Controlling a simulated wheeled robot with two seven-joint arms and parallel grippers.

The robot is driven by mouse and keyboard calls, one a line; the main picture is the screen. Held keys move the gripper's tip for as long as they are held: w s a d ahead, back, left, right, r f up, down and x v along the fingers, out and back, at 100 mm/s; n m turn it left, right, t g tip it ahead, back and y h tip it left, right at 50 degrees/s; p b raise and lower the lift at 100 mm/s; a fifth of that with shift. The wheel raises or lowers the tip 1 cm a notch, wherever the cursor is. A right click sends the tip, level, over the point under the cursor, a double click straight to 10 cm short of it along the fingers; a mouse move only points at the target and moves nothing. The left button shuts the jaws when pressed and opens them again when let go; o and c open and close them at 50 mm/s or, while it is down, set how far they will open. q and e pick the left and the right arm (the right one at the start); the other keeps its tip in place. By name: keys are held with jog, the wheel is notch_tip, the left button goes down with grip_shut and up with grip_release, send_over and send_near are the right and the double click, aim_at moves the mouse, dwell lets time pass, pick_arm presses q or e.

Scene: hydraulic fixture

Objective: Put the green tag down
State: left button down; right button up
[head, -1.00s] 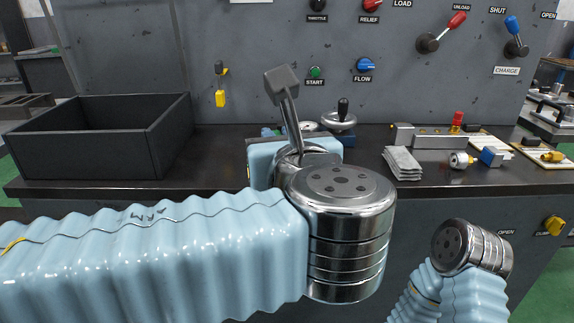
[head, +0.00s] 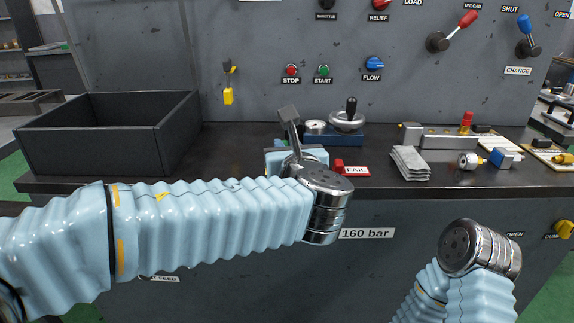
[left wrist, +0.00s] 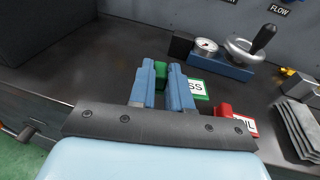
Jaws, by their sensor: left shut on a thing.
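In the left wrist view the green tag (left wrist: 197,88) has a green block grip and a white plate with the letters "SS" visible. My left gripper (left wrist: 163,72) is shut on its green grip, with one blue finger on each side; the right finger covers part of the plate. The tag is low over the dark bench top, and I cannot tell whether it touches. In the head view my left wrist hides the tag and the fingertips. My right arm shows at the lower right of the head view, but its gripper is not in view.
A red FAIL tag (head: 353,170) lies close to the right of my left gripper. Behind is a blue block (head: 345,137) with gauge and handwheel. A folded grey cloth (head: 410,163) lies further right. A black open box (head: 95,160) stands left, with clear bench between.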

pick_arm(q)
jog(key=shift+w+f, duration=0.55)
jog(key=shift+f, duration=0.05)
jog(key=f, duration=0.2)
jog(key=shift+w+f, duration=0.25)
jog(key=shift+f, duration=0.35)
jog(key=shift+f+b, duration=0.3)
jog(key=shift+b, duration=0.05)
jog(key=c, duration=1.1)
grip_release()
jog(key=shift+r, duration=0.15)
jog(key=shift+s, duration=0.1)
jog(key=v, duration=0.4)
jog(key=b+v, duration=0.1)
jog(key=v, duration=0.4)
jog(key=f+v, duration=0.1)
jog(key=v, duration=0.3)
jog(key=shift+s+d, duration=0.3)
jog(key=shift+s, duration=0.1)
